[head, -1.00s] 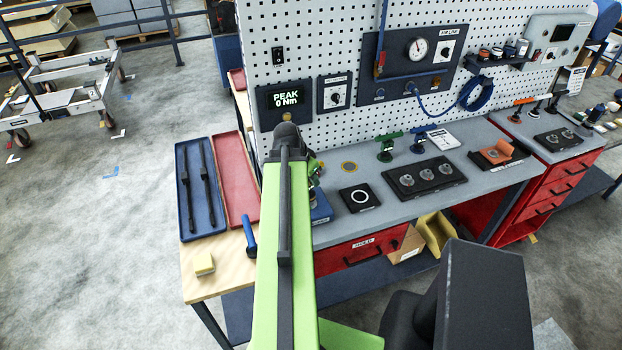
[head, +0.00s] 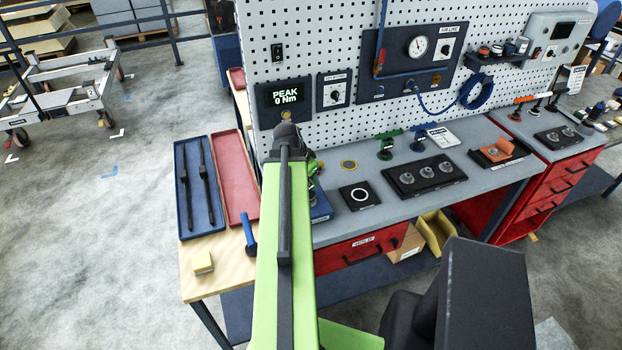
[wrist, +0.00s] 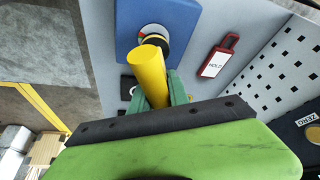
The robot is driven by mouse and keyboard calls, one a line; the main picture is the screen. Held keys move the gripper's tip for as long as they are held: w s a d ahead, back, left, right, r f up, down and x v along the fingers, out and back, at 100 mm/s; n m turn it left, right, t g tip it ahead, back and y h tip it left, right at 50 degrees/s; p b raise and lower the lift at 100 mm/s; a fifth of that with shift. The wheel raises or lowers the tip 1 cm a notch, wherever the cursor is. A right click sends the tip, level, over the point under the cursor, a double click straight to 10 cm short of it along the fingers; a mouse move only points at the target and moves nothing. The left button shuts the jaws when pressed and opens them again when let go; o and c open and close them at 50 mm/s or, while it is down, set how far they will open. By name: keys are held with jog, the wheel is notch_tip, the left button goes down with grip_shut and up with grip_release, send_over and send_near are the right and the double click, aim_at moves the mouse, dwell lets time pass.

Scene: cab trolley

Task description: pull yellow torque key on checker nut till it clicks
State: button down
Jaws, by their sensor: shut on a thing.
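The yellow torque key (wrist: 148,72) shows in the wrist view as a thick yellow handle reaching to the checker nut (wrist: 154,36), a dark and silver round fitting on a blue block (wrist: 178,18). My gripper (wrist: 157,92) has its green fingers on either side of the handle and is shut on it. The far end of the key is at the fitting; how it seats there is partly hidden by the handle. In the head view my arm hides the key, and only part of the blue block (head: 321,207) shows. The display (head: 286,97) reads PEAK 0 Nm.
A red HOLD tag (wrist: 219,58) lies beside the block. A pegboard (head: 330,40) rises behind the bench. A black pad with a white ring (head: 359,196) and a black tray of sockets (head: 425,177) stand to the right. Blue (head: 199,225) and red trays lie left.

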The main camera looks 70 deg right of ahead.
jog(key=shift+f+b, duration=0.85)
jog(key=shift+f, duration=0.1)
jog(key=m+g, duration=0.1)
jog(key=m, duration=0.2)
jog(key=shift+m+y, duration=0.3)
jog(key=shift+y, duration=0.1)
jog(key=shift+s+a+m+g, duration=0.2)
jog(key=shift+m+g, duration=0.2)
jog(key=shift+m, duration=0.4)
jog(key=shift+d, duration=0.1)
jog(key=m+y, duration=0.1)
jog(key=m, duration=0.2)
jog(key=shift+y, duration=0.3)
jog(key=r+p, duration=0.7)
jog(key=shift+a+r+p, duration=0.2)
jog(key=shift+r+p, duration=0.15)
jog(key=shift+s+f+g, duration=0.1)
jog(key=shift+s+g, duration=0.05)
jog(key=shift+g, duration=0.15)
